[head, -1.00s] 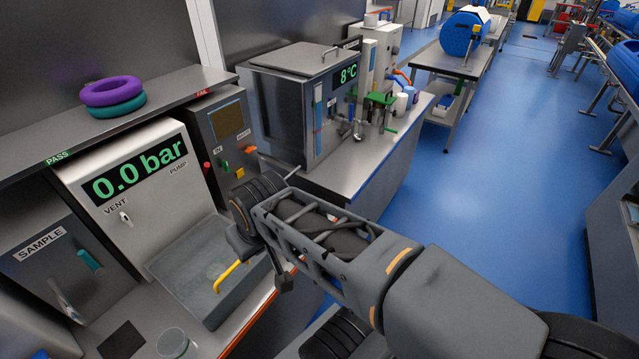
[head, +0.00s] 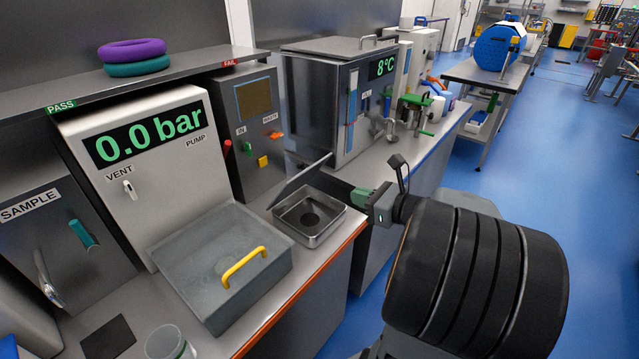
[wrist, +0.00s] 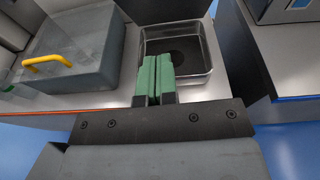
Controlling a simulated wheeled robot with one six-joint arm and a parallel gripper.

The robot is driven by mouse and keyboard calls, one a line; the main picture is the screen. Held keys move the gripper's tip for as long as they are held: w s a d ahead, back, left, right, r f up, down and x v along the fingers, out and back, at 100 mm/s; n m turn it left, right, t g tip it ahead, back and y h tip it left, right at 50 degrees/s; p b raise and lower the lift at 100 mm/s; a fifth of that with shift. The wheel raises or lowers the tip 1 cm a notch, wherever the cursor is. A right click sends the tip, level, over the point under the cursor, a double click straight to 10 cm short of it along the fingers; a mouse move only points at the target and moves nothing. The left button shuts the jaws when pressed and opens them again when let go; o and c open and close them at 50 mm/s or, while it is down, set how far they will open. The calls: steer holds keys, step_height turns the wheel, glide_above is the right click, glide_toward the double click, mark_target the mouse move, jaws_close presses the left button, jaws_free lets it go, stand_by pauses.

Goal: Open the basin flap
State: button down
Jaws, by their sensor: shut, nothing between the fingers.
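My gripper (head: 361,197) is just right of the basin, near the counter's front edge, apart from the flap. In the wrist view my gripper's green fingers (wrist: 153,76) are together with nothing between them, in front of the basin (wrist: 205,60).
A grey lidded box with a yellow handle (head: 244,266) stands left of the basin. A panel with coloured knobs (head: 246,125) stands behind. The 8°C cabinet (head: 325,100) is at the back right. Blue floor (head: 560,140) lies open to the right.

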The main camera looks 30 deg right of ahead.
glide_toward(309, 171)
steer(key=w+a+f, duration=0.1)
steer(key=w+f, duration=0.2)
steer(key=f, duration=0.1)
steer(key=shift+w+a+r, duration=0.25)
steer(key=shift+w+r, duration=0.05)
steer(key=shift+w, duration=0.15)
steer(key=shift+w+a+r, duration=0.25)
steer(key=shift+w+r, duration=0.05)
steer(key=shift+w, duration=0.15)
steer(key=shift+w+a+r+m, duration=0.3)
steer(key=shift+w+r, duration=0.15)
steer(key=shift+w, duration=0.25)
